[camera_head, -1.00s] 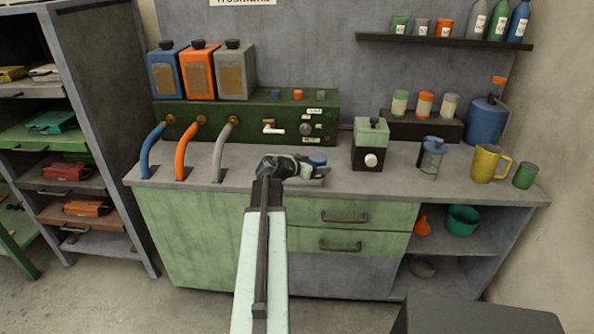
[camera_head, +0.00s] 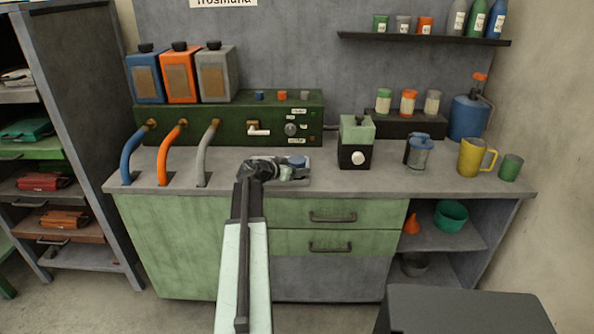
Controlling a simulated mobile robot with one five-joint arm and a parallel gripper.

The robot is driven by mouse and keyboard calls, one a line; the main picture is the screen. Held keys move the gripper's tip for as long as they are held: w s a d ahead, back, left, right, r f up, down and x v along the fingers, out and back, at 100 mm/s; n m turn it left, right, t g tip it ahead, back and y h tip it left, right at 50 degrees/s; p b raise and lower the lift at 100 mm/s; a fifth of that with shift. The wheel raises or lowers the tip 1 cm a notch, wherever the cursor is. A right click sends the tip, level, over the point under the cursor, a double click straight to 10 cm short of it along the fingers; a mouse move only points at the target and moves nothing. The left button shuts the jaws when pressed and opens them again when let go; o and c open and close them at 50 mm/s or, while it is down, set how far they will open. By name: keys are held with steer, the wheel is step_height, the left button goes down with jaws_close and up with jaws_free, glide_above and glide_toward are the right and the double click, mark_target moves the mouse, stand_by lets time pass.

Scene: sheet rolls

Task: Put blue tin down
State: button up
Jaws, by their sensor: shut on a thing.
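The blue tin (camera_head: 297,160) shows as a small round blue top at the far end of my gripper. My gripper (camera_head: 294,172) is shut on it, over the grey worktop (camera_head: 330,182) in front of the green machine. The gripper's fingers hide most of the tin's side. I cannot tell whether the tin touches the worktop or hangs just above it.
Left of my gripper, blue, orange and grey hoses (camera_head: 208,155) curve down from the green machine (camera_head: 230,120). To the right stand a small green-and-black device (camera_head: 356,142), a glass jar (camera_head: 418,153), a yellow mug (camera_head: 472,157) and a green cup (camera_head: 510,167).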

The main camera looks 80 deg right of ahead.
steer(key=shift+a+f+b, duration=0.25)
steer(key=shift+f+b, duration=0.25)
steer(key=shift+f, duration=0.15)
steer(key=o, duration=1.6)
steer(key=shift+s, duration=0.1)
steer(key=shift+r+p, duration=0.35)
steer(key=shift+p, duration=0.05)
steer(key=p+v, duration=0.5)
steer(key=v, duration=0.6)
steer(key=shift+w+r, duration=0.3)
steer(key=shift+r, duration=0.15)
steer(key=shift+w+a, duration=0.1)
